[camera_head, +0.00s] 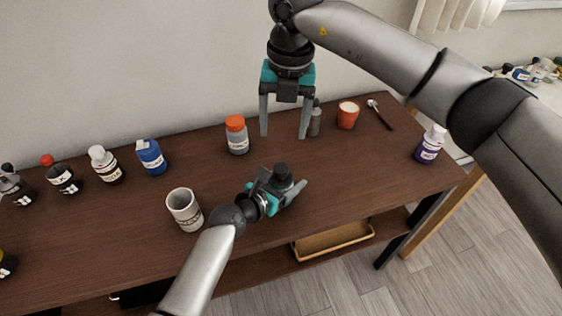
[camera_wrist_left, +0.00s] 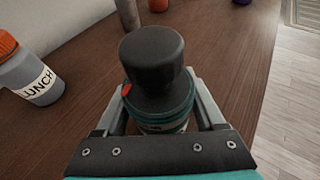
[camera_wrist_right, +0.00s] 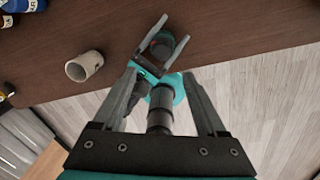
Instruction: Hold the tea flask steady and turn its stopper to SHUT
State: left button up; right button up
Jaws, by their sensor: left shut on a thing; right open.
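The tea flask has a wide black stopper (camera_wrist_left: 150,55) above a dark collar with a red mark on its left side in the left wrist view. Its teal body (camera_wrist_left: 165,125) is mostly hidden by my left gripper (camera_wrist_left: 160,103). My left gripper (camera_head: 287,188) is shut around the flask on the table, and the black stopper (camera_head: 282,171) shows above it. My right gripper (camera_head: 283,136) is open and empty, fingers down, apart from the stopper and higher. The right wrist view shows the stopper (camera_wrist_right: 162,44) beyond its fingers. No SHUT marking is readable.
A white mug (camera_head: 184,212) stands left of my left gripper. A grey LUNCH bottle (camera_head: 238,140) with an orange cap stands behind. A grey bottle (camera_head: 315,122), a red cup (camera_head: 347,118) and a purple-labelled bottle (camera_head: 429,147) stand to the right. The table (camera_head: 350,172) is clear right of the flask.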

aim_at(281, 167)
jog(key=f+m, duration=0.1)
jog(key=f, duration=0.2)
jog(key=f+m, duration=0.1)
jog(key=f, duration=0.3)
jog(key=f+m, duration=0.1)
jog(key=f, duration=0.3)
jog(key=shift+a+f+h, duration=0.15)
jog(key=shift+a+h, duration=0.1)
jog(key=shift+h, duration=0.15)
jog(key=shift+c, duration=0.3)
jog(key=shift+w, duration=0.1)
grip_shut()
